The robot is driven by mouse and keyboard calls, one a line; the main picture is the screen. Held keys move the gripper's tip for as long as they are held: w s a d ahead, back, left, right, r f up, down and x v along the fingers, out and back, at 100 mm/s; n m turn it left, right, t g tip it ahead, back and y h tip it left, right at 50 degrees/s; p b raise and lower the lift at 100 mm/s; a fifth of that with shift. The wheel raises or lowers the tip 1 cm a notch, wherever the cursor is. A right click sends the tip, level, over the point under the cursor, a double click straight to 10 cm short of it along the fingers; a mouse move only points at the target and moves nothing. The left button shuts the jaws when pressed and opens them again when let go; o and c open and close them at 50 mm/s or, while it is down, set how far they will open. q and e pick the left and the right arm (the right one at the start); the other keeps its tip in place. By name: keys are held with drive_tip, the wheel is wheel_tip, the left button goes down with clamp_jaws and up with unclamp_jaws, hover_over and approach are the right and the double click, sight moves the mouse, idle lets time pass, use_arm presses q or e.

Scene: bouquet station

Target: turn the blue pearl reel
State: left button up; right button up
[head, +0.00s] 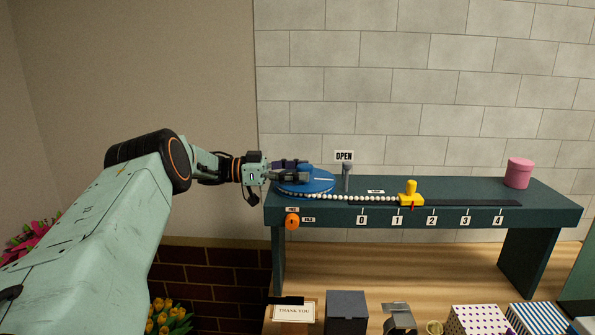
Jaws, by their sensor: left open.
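The blue pearl reel (318,184) is a flat blue disc lying on the left end of the dark teal shelf (460,188). A string of white pearls (365,198) runs from its front edge to the right, to a yellow slider (410,194). The slider's red pointer is a little right of the mark 1. My left gripper (306,171) is open, with its dark fingers over the left part of the reel. I cannot tell whether the fingers touch it. They hide part of the reel's top. My right gripper is not in view.
A grey post (346,176) with an OPEN sign (344,156) stands just right of the reel. An orange knob (292,220) is on the shelf's front. A pink round box (518,172) stands at the right end. Boxes, including a dark one (346,311), stand below on the wooden table.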

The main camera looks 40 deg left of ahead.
use_arm(q)
drive_tip(key=v, duration=1.1)
drive_tip(key=shift+s+a, duration=0.2)
drive_tip(key=shift+a, duration=0.05)
drive_tip(key=shift+s+a, duration=0.15)
drive_tip(key=shift+s, duration=0.05)
